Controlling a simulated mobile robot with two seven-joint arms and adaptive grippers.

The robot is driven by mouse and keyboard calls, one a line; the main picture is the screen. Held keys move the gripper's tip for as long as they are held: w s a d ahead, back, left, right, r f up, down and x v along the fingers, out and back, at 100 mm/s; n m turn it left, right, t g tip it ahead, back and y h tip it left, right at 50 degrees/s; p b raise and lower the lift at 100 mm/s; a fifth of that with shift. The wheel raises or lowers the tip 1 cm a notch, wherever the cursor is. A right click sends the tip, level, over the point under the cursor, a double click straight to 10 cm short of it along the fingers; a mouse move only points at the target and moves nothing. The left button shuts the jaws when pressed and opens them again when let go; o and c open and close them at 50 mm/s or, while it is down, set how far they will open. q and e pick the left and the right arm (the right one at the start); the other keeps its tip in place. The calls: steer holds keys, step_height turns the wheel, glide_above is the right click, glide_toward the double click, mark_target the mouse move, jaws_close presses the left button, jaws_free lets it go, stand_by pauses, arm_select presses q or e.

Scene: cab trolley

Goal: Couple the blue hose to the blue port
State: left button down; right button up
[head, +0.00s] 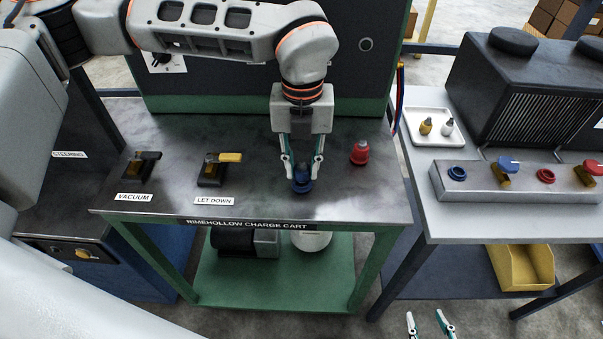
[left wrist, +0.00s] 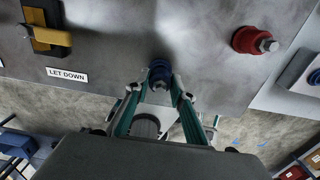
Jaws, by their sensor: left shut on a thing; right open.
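The blue hose's end fitting (head: 302,184) stands on the dark cart top near its front edge. My left gripper (head: 302,168) comes down from above and is shut on it; the fitting also shows between the fingertips in the left wrist view (left wrist: 160,72). It appears to still touch the cart top. The blue port (head: 457,173) is a blue ring at the left end of the grey manifold block (head: 480,192) on the right-hand bench. No length of blue hose shows at the fitting. My right gripper (head: 430,324) is open and empty at the bottom, below the bench.
A red fitting (head: 359,152) stands right of the blue one. The manifold has a blue-handled valve (head: 508,164), a red port (head: 546,176) and a red-handled valve (head: 592,170). A white tray (head: 413,112) holds two small fittings. A gap separates cart and bench.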

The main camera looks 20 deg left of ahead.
mark_target(302, 161)
arm_select(q)
steer(key=shift+r, duration=0.55)
steer(key=shift+r+p, duration=0.7)
steer(key=shift+r, duration=0.45)
steer(key=shift+r+p, duration=0.45)
steer(key=shift+p, duration=0.05)
arm_select(e)
steer(key=r, duration=0.1)
steer(key=w+r, duration=0.1)
steer(key=r, duration=0.1)
steer(key=shift+r, duration=0.3)
steer(key=shift+d, duration=0.1)
